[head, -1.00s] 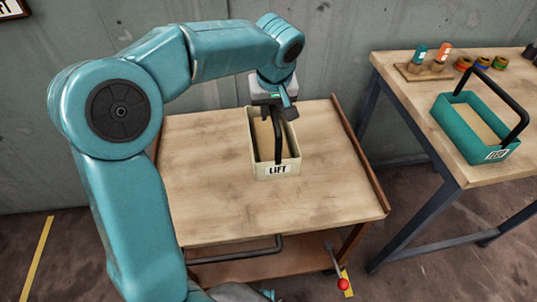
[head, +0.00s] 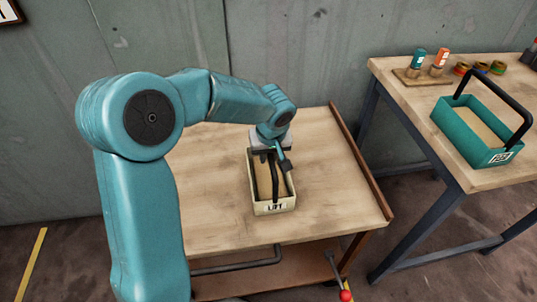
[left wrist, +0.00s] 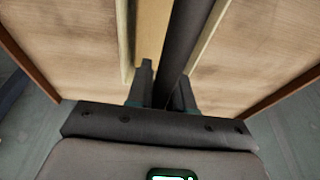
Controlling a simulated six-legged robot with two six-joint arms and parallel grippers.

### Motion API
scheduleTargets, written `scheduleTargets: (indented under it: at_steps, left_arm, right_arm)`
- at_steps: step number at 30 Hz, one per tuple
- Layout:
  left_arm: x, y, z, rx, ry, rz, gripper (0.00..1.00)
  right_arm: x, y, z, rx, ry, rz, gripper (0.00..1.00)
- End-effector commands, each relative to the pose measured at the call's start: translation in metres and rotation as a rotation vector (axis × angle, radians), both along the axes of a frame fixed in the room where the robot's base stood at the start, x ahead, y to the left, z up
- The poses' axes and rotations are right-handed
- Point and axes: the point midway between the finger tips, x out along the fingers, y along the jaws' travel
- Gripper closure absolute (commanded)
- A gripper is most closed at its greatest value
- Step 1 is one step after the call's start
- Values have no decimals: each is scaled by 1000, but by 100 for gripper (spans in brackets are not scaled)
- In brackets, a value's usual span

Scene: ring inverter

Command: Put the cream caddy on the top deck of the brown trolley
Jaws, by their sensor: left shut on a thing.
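The cream caddy (head: 261,209), an open box with a label on its near end and a black bar handle, is over the middle of the brown trolley's (head: 325,195) pale wooden top deck. It looks level and very low, but I cannot tell for sure whether its base touches the deck. My left gripper (head: 273,164) is above the caddy, shut on its handle. In the left wrist view the fingers (left wrist: 161,95) are on either side of the dark handle bar (left wrist: 184,40), with the caddy's rim (left wrist: 207,42) below. My right gripper is not in view.
A workbench (head: 415,105) stands to the right with a teal caddy (head: 465,135), two small bottles on a wooden block (head: 425,77) and several coloured rings (head: 480,68). The trolley has a raised brown side edge (head: 360,165) and a red-knobbed lever (head: 345,295). Bare deck surrounds the cream caddy.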

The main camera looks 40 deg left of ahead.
Motion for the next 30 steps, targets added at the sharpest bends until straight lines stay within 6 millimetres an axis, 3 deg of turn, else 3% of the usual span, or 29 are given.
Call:
scheduleTargets:
  at_steps: [7,8,9,10,21,30]
  left_arm:
    - [1,0,-1,2,-4,0,100]
    - [0,0,-2,0,0,0,72]
    - [0,0,-1,0,0,0,59]
    - [0,0,-1,0,0,0,53]
    - [0,0,5,0,-1,0,53]
    - [-10,-14,68,0,-6,-1,53]
  right_arm:
    - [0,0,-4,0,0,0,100]
    - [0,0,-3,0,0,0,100]
    - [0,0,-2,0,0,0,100]
    - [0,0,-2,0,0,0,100]
    - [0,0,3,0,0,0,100]
    - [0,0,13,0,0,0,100]
